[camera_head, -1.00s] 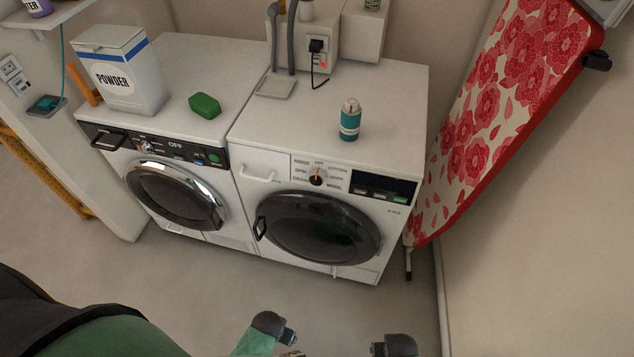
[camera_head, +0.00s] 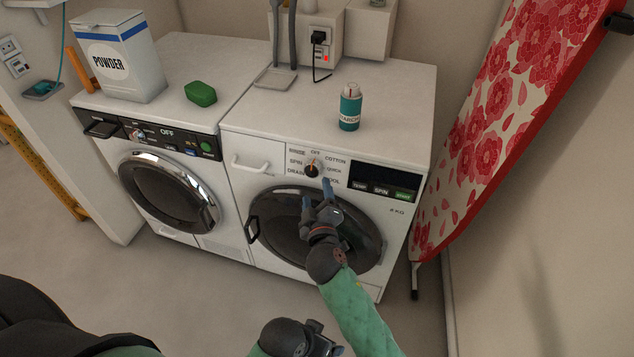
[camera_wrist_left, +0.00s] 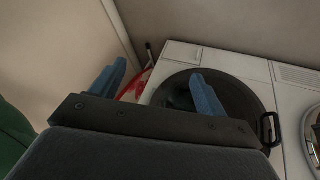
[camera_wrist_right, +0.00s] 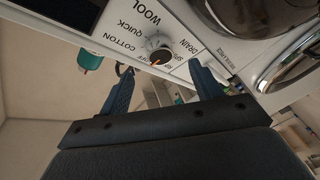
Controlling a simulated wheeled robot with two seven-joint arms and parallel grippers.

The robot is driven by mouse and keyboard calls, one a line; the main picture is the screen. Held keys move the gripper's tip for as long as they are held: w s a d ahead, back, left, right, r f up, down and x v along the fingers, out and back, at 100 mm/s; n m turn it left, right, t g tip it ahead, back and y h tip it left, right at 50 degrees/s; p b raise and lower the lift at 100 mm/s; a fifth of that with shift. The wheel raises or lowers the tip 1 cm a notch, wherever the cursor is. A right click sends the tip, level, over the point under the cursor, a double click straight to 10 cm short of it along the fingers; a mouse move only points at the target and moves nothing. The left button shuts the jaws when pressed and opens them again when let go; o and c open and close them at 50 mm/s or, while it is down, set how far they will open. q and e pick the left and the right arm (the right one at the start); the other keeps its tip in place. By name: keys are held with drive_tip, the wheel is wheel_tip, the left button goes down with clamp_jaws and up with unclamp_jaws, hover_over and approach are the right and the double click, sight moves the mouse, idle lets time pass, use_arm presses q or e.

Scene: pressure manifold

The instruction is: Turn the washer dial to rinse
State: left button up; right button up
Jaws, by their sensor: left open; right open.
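The washer (camera_head: 340,130) is the white machine on the right. Its dial (camera_head: 311,170) is on the front panel, ringed by labels including RINSE, OFF, COTTON, SPIN and DRAIN. Its pointer appears to point toward OFF. My right gripper (camera_head: 317,194) is open and empty, just below and in front of the dial, with blue fingertips apart. In the right wrist view, the dial (camera_wrist_right: 161,57) with its orange pointer shows between the open fingers (camera_wrist_right: 163,76), not visibly touched. My left gripper (camera_wrist_left: 158,74) is open and empty, low in front of the machines.
A dryer-like machine (camera_head: 165,143) stands at left, with a powder box (camera_head: 120,75) and green block (camera_head: 200,93) on it. A teal starch can (camera_head: 350,110) stands on the washer. A red floral ironing board (camera_head: 490,130) leans at right. The floor in front is clear.

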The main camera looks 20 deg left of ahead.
sight(312, 172)
drive_tip(key=x, duration=0.3)
drive_tip(key=p+x, duration=0.1)
drive_tip(key=x, duration=0.2)
drive_tip(key=shift+w+a+r, duration=0.2)
drive_tip(key=shift+a+r, duration=0.05)
drive_tip(key=shift+a, duration=0.05)
use_arm(q)
drive_tip(key=shift+s+a+r, duration=0.15)
drive_tip(key=shift+a+r, duration=0.25)
drive_tip(key=shift+r, duration=0.15)
drive_tip(key=shift+s+a+r, duration=0.15)
drive_tip(key=shift+a+r, duration=0.25)
drive_tip(key=shift+r, duration=0.1)
use_arm(e)
drive_tip(key=shift+w+a, duration=0.2)
drive_tip(key=shift+w, duration=0.35)
